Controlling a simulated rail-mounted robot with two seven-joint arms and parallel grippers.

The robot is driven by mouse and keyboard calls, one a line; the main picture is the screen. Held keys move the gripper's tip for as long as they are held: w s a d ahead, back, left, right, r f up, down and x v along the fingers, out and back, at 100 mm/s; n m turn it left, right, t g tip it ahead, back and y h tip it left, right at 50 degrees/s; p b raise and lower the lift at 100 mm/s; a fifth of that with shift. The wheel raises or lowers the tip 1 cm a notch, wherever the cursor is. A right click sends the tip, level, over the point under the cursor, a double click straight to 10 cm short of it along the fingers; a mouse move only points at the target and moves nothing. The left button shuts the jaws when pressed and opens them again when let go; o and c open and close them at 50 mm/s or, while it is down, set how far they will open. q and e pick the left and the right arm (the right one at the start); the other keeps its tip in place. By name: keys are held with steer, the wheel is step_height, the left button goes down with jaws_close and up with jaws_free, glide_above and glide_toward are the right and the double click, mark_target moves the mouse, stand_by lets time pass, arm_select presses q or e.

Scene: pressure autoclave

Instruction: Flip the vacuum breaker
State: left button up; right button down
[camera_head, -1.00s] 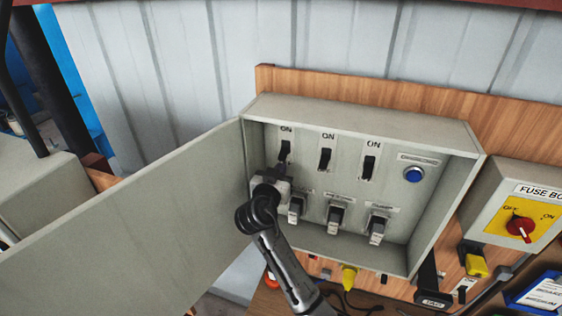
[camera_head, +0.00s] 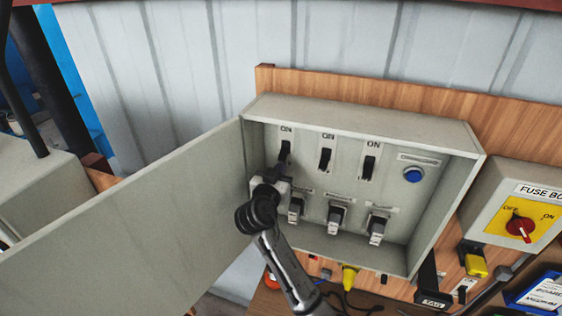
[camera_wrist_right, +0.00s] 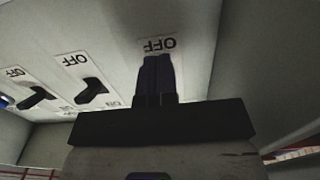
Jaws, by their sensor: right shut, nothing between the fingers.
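The open grey breaker box (camera_head: 455,200) holds a row of three black breaker levers marked ON at the top. They are the left lever (camera_head: 286,148), the middle lever (camera_head: 325,159) and the right lever (camera_head: 369,167). The name labels are too small to read, so I cannot tell which is the vacuum breaker. My right gripper (camera_head: 282,168) is shut and empty at the left lever, just below it. In the right wrist view the shut fingertips (camera_wrist_right: 157,72) lie by an OFF mark and cover that lever; contact is unclear. My left gripper is out of view.
The box door (camera_head: 130,220) stands wide open to the left, close to my right arm. Several plug-like fittings (camera_head: 336,216) sit below the levers. A blue button (camera_head: 413,175) is at the right inside the box, and a fuse box (camera_head: 520,205) hangs further right.

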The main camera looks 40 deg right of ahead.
stand_by(0.5)
steer(key=shift+r, duration=0.15)
step_height(320, 180, up, 2)
steer(key=shift+r+p, duration=0.1)
steer(key=shift+p, duration=0.5)
steer(key=shift+r, duration=0.25)
steer(key=shift+s+a+f, duration=0.1)
steer(key=f+b+v, duration=0.1)
steer(key=b+v, duration=0.2)
steer(key=v, duration=0.5)
steer(key=shift+s+a, duration=0.15)
steer(key=shift+a, duration=0.2)
stand_by(0.8)
